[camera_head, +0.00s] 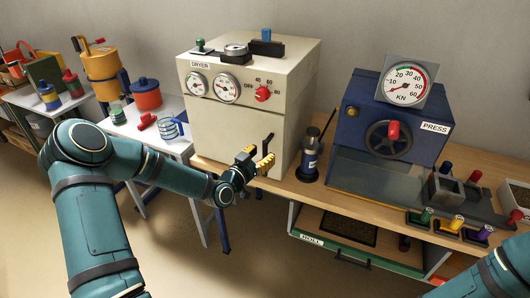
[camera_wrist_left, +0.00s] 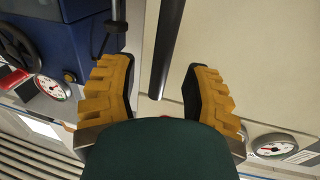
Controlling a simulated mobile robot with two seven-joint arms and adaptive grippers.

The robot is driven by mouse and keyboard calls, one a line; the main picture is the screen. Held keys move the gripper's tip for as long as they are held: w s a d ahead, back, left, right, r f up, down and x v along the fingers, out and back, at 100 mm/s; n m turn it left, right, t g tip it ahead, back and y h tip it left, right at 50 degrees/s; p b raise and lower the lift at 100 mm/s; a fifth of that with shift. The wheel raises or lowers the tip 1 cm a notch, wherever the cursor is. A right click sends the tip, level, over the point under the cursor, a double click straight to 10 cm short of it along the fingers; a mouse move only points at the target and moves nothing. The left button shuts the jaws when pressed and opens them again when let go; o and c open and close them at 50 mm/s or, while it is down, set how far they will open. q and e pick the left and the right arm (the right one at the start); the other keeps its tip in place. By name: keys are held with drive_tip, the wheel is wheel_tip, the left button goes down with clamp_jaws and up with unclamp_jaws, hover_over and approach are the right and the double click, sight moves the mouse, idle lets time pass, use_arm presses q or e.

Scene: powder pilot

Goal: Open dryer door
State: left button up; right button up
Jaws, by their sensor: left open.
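The cream dryer (camera_head: 300,85) stands on the wooden bench, with its door (camera_head: 225,135) closed below the dials. The door's dark bar handle (camera_head: 267,141) is at the door's right side, partly covered by my gripper. My left gripper (camera_head: 257,160) is open in front of the door, at the handle's lower part. In the left wrist view the handle (camera_wrist_left: 166,45) shows between the two yellow fingers of the gripper (camera_wrist_left: 160,75), with a gap on both sides. Contact with the handle does not show. My right gripper is out of view; only part of that arm shows.
A dark bottle with rods (camera_head: 308,165) stands just right of the dryer. The blue press (camera_head: 355,135) is farther right, with small coloured-handled tools (camera_head: 450,225) in front. A white table (camera_head: 110,125) with a red pot (camera_head: 146,97) is at left.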

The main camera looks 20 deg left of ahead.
use_arm(q)
drive_tip(key=shift+w+d, duration=0.2)
drive_tip(key=shift+w, duration=0.95)
clamp_jaws()
drive_tip(key=shift+s, duration=0.15)
